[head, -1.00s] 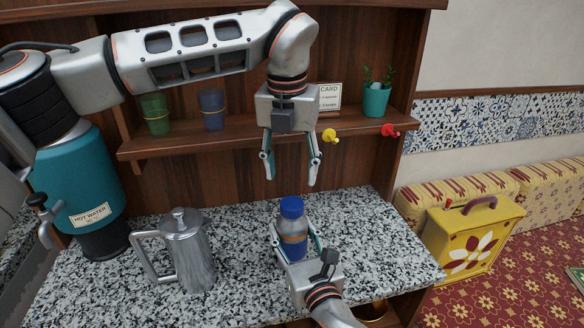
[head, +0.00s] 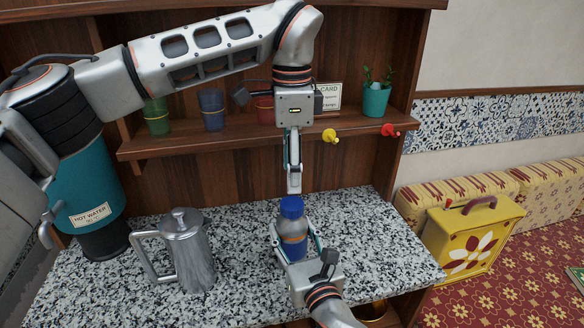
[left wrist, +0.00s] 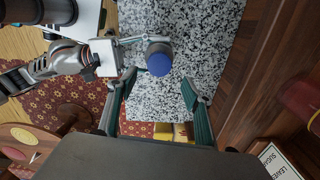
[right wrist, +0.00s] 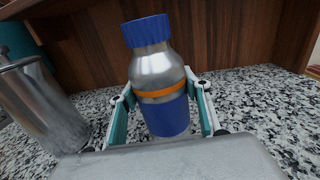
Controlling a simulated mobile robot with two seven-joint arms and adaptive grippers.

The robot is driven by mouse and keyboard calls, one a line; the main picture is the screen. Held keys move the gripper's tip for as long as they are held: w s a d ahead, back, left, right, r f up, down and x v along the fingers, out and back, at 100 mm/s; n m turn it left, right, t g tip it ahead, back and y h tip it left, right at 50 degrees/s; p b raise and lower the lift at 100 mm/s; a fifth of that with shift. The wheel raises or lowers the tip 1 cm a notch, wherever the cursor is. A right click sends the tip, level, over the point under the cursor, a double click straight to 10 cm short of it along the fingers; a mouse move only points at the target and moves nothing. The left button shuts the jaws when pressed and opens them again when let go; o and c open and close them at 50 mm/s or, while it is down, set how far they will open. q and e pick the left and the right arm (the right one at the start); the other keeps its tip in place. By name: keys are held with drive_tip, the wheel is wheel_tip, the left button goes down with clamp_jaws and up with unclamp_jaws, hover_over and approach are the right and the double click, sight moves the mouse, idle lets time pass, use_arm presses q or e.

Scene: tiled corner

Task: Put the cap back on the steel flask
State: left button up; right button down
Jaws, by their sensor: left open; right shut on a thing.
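The steel flask (head: 283,219) stands upright on the speckled counter, with an orange band and a blue lower part. The blue cap (head: 291,207) sits on the flask's mouth; I cannot tell how tightly. It also shows from above in the left wrist view (left wrist: 159,60) and from the side in the right wrist view (right wrist: 146,31). My right gripper (head: 296,246) is shut on the flask's body from the front. My left gripper (head: 294,188) is open and empty, pointing down just above the cap and apart from it. In the head view its fingers overlap, seen edge-on.
A steel jug (head: 190,255) stands left of the flask, with a teal hot water urn (head: 85,180) behind it. A wooden shelf (head: 185,142) with cups, a card and a plant runs behind my left gripper. The counter (head: 375,245) is clear on the right.

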sight(292, 203)
use_arm(q)
drive_tip(key=shift+n, duration=0.7)
drive_tip(key=shift+f, duration=0.1)
drive_tip(key=shift+f, duration=3.9)
